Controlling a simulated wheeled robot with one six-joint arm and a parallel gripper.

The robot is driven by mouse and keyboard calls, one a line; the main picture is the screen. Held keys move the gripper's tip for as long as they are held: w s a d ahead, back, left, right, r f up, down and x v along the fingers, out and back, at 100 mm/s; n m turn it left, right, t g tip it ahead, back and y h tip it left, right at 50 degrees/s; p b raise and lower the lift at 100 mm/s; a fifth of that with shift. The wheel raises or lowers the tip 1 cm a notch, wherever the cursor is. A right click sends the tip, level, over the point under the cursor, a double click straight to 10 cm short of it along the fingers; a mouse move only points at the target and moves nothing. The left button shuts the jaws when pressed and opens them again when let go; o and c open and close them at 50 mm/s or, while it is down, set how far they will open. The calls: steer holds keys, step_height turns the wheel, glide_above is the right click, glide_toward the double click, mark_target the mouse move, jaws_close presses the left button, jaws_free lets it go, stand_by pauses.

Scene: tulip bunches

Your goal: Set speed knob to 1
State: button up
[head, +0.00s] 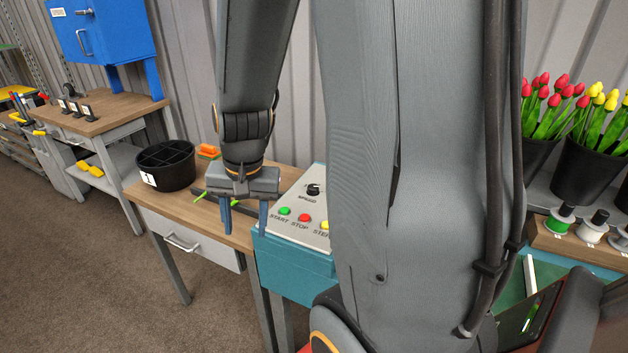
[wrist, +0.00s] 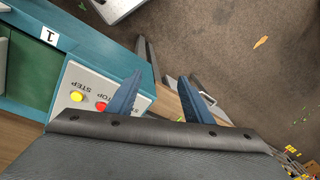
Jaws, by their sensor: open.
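The speed knob (head: 313,190) is a small black knob above the word SPEED on a sloped grey control panel (head: 292,231). Which number it points to is too small to tell. The panel also carries green START, red STOP and yellow STEP buttons; part of it shows in the wrist view (wrist: 84,78), where the knob is not visible. My gripper (head: 247,222) points down with its two blue fingers apart and empty. It hangs to the left of the panel, near its left edge. In the wrist view the fingers (wrist: 160,92) are spread, one beside the panel's edge.
A wooden table (head: 150,198) with a drawer stands left of the teal machine (head: 292,270). A black divided bin (head: 165,170) and an orange item (head: 208,151) sit on it. Tulip buckets (head: 592,170) and spools (head: 562,218) stand at the right. My arm hides the middle.

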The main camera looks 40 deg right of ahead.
steer(key=w+d+m, duration=0.4)
steer(key=d+m, duration=0.3)
steer(key=m, duration=0.1)
steer(key=m+t+p, duration=0.1)
steer(key=m+t, duration=0.2)
steer(key=m, duration=1.8)
glide_toward(313, 187)
steer(key=shift+h, duration=0.4)
steer(key=x, duration=0.8)
steer(key=shift+a, duration=0.25)
steer(key=c, duration=1.1)
steer(key=shift+o, duration=0.2)
